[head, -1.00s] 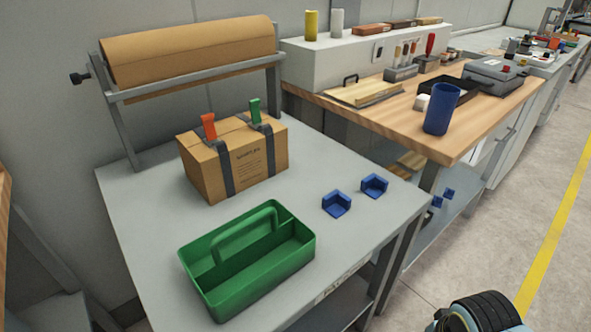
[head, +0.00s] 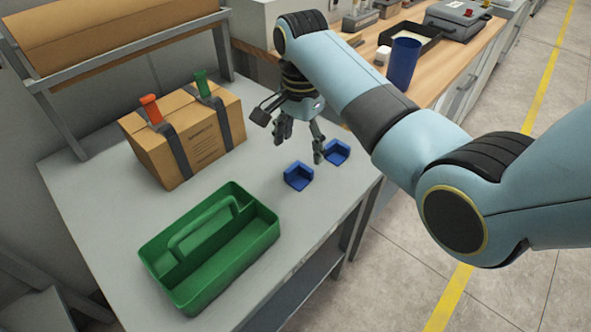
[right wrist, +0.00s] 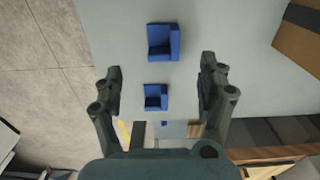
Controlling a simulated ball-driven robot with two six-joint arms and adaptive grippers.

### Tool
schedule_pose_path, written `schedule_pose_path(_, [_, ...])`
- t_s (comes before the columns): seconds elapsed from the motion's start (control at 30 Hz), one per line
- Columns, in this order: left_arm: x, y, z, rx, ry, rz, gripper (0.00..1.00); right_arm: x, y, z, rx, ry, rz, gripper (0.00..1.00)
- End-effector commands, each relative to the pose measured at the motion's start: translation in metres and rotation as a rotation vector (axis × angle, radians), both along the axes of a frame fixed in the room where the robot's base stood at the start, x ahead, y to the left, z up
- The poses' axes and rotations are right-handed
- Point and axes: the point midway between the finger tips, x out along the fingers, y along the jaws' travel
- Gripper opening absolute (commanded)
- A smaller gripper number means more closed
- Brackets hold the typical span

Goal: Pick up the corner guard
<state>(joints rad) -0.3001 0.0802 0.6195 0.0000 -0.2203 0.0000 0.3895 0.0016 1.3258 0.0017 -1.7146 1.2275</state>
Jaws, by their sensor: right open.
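Two blue corner guards lie on the grey table. The nearer corner guard (head: 298,176) is right of the green tote, and it also shows at the top of the right wrist view (right wrist: 163,42). The other corner guard (head: 337,152) lies close to the table's right edge and shows lower in the right wrist view (right wrist: 156,97). My right gripper (head: 301,145) is open and empty above the table, just behind the guards. In the right wrist view its fingers (right wrist: 160,88) stand apart on either side of the farther guard. My left gripper is not in view.
A green tote (head: 215,245) with a handle stands at the table's front. A strapped cardboard box (head: 190,140) with orange and green clamps sits behind it. A paper roll rack (head: 120,45) stands at the back. A blue cup (head: 403,63) is on the wooden bench.

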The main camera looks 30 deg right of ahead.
Motion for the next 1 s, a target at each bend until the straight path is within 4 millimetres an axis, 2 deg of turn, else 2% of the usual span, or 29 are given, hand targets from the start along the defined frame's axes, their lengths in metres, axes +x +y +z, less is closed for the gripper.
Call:
schedule_pose_path(0.1, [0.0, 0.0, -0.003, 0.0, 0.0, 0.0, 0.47, 0.0, 0.0, -0.02, 0.0, 0.001, 0.001, 0.75])
schedule_pose_path(0.33, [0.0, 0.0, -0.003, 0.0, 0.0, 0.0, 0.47, 0.002, -0.001, -0.04, 0.0, 0.001, 0.003, 0.75])
schedule_pose_path(0.6, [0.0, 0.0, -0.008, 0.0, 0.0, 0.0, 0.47, 0.006, -0.003, -0.079, 0.0, 0.0, 0.004, 0.75])
schedule_pose_path(0.87, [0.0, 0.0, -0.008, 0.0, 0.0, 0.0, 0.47, 0.006, -0.003, -0.082, 0.0, -0.003, 0.004, 0.75])
schedule_pose_path(1.0, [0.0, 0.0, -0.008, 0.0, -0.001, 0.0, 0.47, 0.006, -0.003, -0.082, 0.0, -0.002, 0.004, 0.59])
